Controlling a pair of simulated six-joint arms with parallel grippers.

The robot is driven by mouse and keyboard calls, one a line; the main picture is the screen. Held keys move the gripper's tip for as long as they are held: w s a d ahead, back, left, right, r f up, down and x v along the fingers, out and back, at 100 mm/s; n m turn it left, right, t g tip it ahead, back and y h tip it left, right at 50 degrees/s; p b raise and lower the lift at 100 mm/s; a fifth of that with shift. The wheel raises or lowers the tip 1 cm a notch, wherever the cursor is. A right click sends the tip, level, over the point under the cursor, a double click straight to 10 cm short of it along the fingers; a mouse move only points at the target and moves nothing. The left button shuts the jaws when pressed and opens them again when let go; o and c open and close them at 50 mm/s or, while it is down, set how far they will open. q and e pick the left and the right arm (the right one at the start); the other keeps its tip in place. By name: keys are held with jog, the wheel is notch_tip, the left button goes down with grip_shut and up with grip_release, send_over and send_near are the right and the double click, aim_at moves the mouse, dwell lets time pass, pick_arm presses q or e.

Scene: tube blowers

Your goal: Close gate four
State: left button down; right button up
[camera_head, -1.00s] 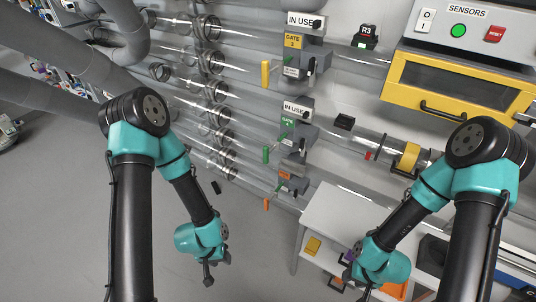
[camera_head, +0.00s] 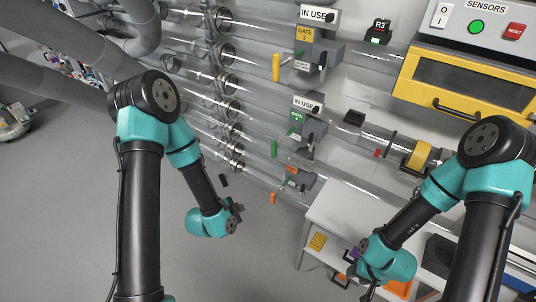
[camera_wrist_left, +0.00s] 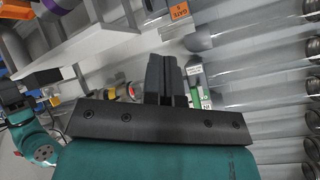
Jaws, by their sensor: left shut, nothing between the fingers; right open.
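The green gate label (camera_head: 297,119), whose number is hard to read, is on a grey box under an "IN USE" sign. A green handle (camera_head: 274,148) hangs upright at its left, by the clear tube. My left gripper (camera_head: 238,207) is shut and empty, below and left of that handle, apart from it. In the left wrist view its closed fingers (camera_wrist_left: 167,72) point up, with a green part (camera_wrist_left: 195,75) visible just right of them. My right gripper (camera_head: 354,285) is open and empty, low by the white table.
A yellow gate label (camera_head: 303,35) with its yellow handle (camera_head: 276,67) is above. An orange handle (camera_head: 273,198) hangs below, near my left gripper. The white table (camera_head: 345,210) stands to the right. Open grey floor lies left.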

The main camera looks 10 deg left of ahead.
aim_at(272, 150)
pick_arm(q)
jog(key=w+d+r+m+t+h, duration=0.1)
jog(key=w+r+m+t, duration=0.1)
jog(key=r+m, duration=0.3)
jog(key=w+r+m+t+h, duration=0.1)
jog(key=w+r+m+t, duration=0.1)
jog(key=r+m+t, duration=0.3)
notch_tip(272, 150, up, 2)
jog(key=shift+w+d+r+m, duration=0.1)
jog(key=shift+w+d+m, duration=0.2)
jog(key=shift+w+d, duration=0.05)
jog(key=x, duration=1.4)
jog(key=shift+d+r, duration=0.1)
